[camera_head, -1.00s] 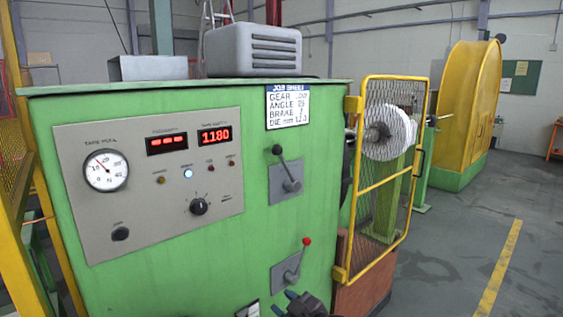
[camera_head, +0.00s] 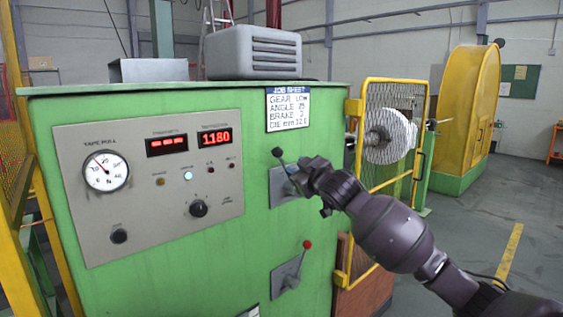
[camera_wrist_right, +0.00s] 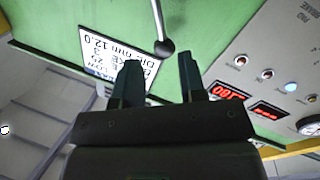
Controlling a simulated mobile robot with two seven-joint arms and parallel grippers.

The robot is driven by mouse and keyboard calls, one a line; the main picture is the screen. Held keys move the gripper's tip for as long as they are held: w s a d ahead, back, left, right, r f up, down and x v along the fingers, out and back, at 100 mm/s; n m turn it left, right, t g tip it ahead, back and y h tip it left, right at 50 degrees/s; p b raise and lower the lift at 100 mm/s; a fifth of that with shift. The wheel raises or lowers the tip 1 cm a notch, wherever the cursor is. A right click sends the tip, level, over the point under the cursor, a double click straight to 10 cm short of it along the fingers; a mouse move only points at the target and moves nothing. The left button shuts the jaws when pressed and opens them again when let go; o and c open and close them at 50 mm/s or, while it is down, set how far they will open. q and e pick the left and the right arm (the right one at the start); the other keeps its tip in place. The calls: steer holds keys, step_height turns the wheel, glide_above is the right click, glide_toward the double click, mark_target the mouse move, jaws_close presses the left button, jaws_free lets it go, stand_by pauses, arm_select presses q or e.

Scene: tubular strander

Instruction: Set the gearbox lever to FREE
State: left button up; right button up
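A lever with a black knob (camera_head: 277,152) stands on a grey plate (camera_head: 281,203) on the green cabinet, its knob leaning up and left. A second lever with a red knob (camera_head: 307,244) sits lower. I cannot read which one is the gearbox lever, and no FREE mark is legible. My right gripper (camera_head: 297,175) is at the upper lever, covering part of its plate. In the right wrist view the gripper (camera_wrist_right: 160,72) is open, and the black knob (camera_wrist_right: 164,47) shows just beyond and between the fingertips, with nothing gripped. My left gripper is not in view.
A grey panel (camera_head: 150,220) with a gauge, red displays and knobs lies left of the levers. A job sheet (camera_head: 288,109) reading GEAR LOW hangs above. A yellow mesh gate (camera_head: 383,180) stands close on the right, behind my right arm.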

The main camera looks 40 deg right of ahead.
mark_target(283, 161)
steer(key=w, duration=0.6)
steer(key=w+d, duration=0.1)
steer(key=w, duration=0.2)
steer(key=shift+w+d, duration=0.1)
steer(key=shift+w, duration=0.05)
jaws_close()
